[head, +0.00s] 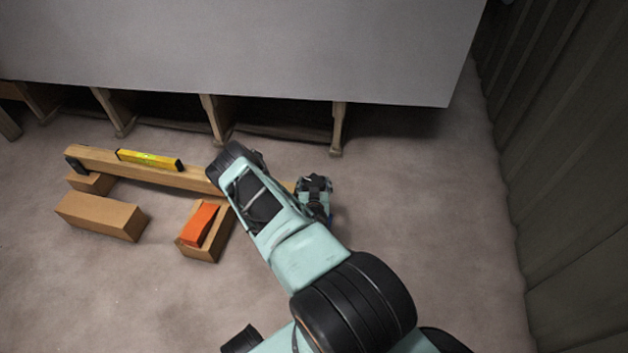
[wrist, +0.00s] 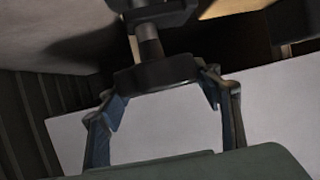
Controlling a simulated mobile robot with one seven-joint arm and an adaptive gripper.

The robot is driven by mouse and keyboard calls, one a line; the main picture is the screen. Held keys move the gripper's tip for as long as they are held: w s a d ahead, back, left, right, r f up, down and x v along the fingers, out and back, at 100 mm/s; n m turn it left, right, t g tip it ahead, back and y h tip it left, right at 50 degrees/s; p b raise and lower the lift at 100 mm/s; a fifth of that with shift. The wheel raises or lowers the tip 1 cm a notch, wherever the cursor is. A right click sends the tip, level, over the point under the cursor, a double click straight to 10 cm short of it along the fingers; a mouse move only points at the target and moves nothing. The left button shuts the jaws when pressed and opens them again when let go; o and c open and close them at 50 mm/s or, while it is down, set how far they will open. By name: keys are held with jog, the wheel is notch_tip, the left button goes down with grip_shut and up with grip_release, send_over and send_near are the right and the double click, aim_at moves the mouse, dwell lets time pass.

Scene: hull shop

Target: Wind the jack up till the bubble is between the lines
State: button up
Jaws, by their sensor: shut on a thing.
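The yellow spirit level (head: 150,160) lies on top of a long wooden beam (head: 100,157) in the head view. Its green vial shows, but the bubble is too small to make out against the lines. My gripper (wrist: 157,80) has its two fingers on either side of a dark round knob (wrist: 155,74), shut on it. A grey shaft (wrist: 149,42) joins the knob to a dark body (wrist: 165,12), which I take to be the jack. In the head view my gripper (head: 315,203) is near the beam's right end, and my arm hides the jack there.
A wooden block (head: 102,216) lies in front of the beam, and an orange wedge (head: 201,222) rests on another block (head: 206,250). A large grey panel (head: 240,45) on wooden posts (head: 338,130) stands behind. A ribbed wall (head: 570,160) is at right. The floor between is clear.

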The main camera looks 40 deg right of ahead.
aim_at(314, 182)
jog(key=shift+s+f+n+t+y, duration=0.15)
jog(key=shift+n+t+y, duration=0.15)
jog(key=shift+n+y, duration=0.3)
jog(key=o, duration=0.9)
jog(key=shift+d, duration=0.1)
notch_tip(314, 182, up, 10)
jog(key=shift+r, duration=0.1)
dwell(0.4)
